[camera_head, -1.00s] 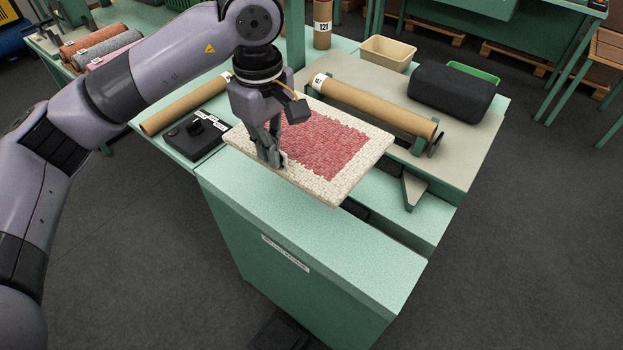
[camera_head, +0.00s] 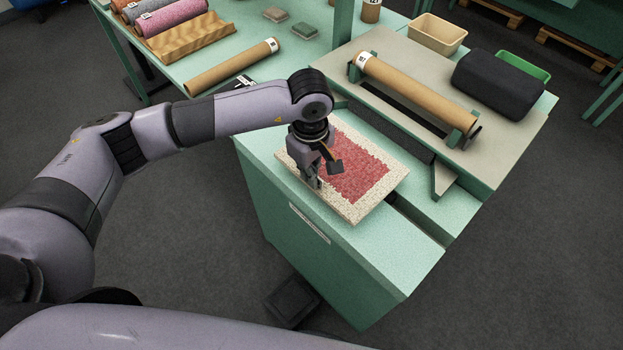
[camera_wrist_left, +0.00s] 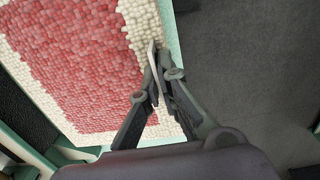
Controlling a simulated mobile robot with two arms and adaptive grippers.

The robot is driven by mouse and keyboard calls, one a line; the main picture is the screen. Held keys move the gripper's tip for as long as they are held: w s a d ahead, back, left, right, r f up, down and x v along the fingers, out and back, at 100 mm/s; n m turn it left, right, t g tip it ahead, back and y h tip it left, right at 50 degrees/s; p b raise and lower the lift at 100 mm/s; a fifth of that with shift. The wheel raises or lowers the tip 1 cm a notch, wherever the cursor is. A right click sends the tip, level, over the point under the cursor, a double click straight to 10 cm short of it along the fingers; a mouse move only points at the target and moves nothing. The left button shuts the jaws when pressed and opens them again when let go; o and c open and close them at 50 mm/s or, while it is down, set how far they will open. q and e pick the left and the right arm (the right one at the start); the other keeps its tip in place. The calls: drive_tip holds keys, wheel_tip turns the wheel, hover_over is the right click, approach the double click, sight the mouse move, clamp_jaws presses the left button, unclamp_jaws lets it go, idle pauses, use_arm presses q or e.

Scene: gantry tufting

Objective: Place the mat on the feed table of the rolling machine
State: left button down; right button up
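The mat (camera_head: 385,196) has a cream pebbled border and a red middle. It lies flat on or just above the pale green feed table (camera_head: 385,258) at the front of the rolling machine. I cannot tell whether it touches the table. My left gripper (camera_head: 314,184) is shut on the mat's near left edge. In the left wrist view the mat (camera_wrist_left: 75,60) fills the left side, with the gripper's fingers (camera_wrist_left: 158,62) at its cream edge. My right gripper is not in view.
The machine's grey bed (camera_head: 490,165) carries a cardboard tube (camera_head: 415,92) beyond the mat. A black rounded block (camera_head: 498,84), a tan bin (camera_head: 437,34) and a green tray (camera_head: 525,66) stand there. Rolls lie on the table at upper left. Grey floor is open at right.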

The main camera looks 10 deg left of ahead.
use_arm(q)
wheel_tip(320, 180, down, 4)
drive_tip(key=shift+f+p, duration=0.1)
drive_tip(key=shift+p, duration=0.45)
drive_tip(key=c, duration=1.8)
unclamp_jaws()
drive_tip(key=shift+r, duration=0.2)
drive_tip(key=shift+r, duration=0.35)
wheel_tip(320, 180, up, 11)
drive_tip(key=b, duration=0.3)
drive_tip(key=shift+s+a, duration=0.1)
